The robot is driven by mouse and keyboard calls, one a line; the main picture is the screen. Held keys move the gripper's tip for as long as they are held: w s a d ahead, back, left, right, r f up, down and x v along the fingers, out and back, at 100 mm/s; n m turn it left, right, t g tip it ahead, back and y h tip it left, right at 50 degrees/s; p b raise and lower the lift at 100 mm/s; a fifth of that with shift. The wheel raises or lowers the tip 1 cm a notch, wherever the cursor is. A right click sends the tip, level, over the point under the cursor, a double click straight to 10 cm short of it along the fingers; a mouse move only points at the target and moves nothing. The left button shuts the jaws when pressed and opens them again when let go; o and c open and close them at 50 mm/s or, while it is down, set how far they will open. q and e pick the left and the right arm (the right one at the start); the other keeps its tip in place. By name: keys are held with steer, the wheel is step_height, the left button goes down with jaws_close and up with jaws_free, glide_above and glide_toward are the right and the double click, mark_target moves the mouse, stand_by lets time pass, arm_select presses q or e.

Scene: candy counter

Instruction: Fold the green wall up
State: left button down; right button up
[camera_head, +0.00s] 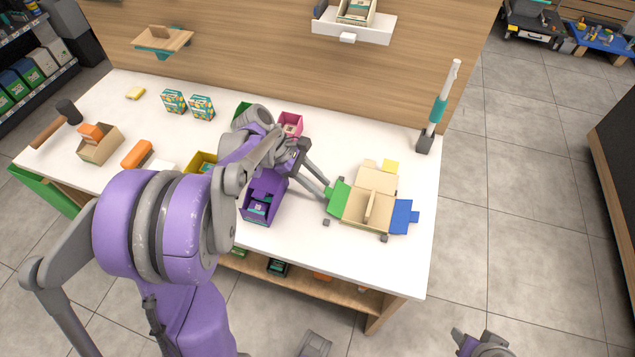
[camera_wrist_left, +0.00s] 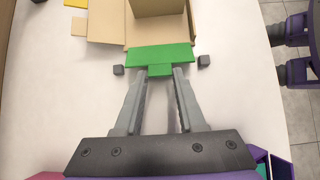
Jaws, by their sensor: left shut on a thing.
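The cardboard box (camera_head: 375,180) lies on the white counter with its walls spread outward. Its green wall (camera_head: 339,198) is on the left side; in the left wrist view the green wall (camera_wrist_left: 160,54) is at top centre, with a small tab towards me. It leans outward; its exact tilt is hard to tell. My left gripper (camera_head: 326,191) reaches in from the left and is shut on the green tab, also in the left wrist view (camera_wrist_left: 161,72). The blue wall (camera_head: 402,216) is spread at the right. Part of my right gripper (camera_head: 482,346) shows at the bottom edge; its fingers are unclear.
Small dark blocks (camera_head: 326,222) lie near the box corners. A purple bin (camera_head: 262,203) stands left of the box, under my left arm. A pink bin (camera_head: 290,125) is behind it. A teal-handled tool (camera_head: 438,110) stands at the back right. Counter right of the box is clear.

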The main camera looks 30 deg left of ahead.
mark_target(326, 192)
arm_select(q)
steer(key=d+r+y+p, duration=0.2)
steer(key=y, duration=0.1)
steer(key=shift+w+r+g, duration=0.15)
steer(key=shift+w+g, duration=0.05)
steer(key=shift+g, duration=0.1)
steer(key=d+y, duration=0.1)
steer(key=r+y+p, duration=0.1)
steer(key=shift+w+d+g+y, duration=0.2)
steer(key=shift+d+g+y, duration=0.1)
steer(key=shift+d+y, duration=0.1)
steer(key=shift+w+d+r+g+y, duration=0.1)
steer(key=shift+d+g+y, duration=0.05)
steer(key=shift+d+y, duration=0.4)
steer(key=shift+w+d+r+g+y, duration=0.15)
steer(key=shift+d+y, duration=0.25)
steer(key=shift+y, duration=0.25)
steer(key=shift+w+d+g+y, duration=0.2)
steer(key=shift+d+y, duration=0.5)
steer(key=shift+y, duration=0.25)
steer(key=shift+w+d+g+y, duration=0.1)
steer(key=shift+d+g+y, duration=0.1)
steer(key=shift+d+y, duration=0.6)
steer(key=shift+a+y, duration=0.15)
steer(key=shift+y, duration=0.1)
steer(key=shift+c, duration=2.4)
jaws_free()
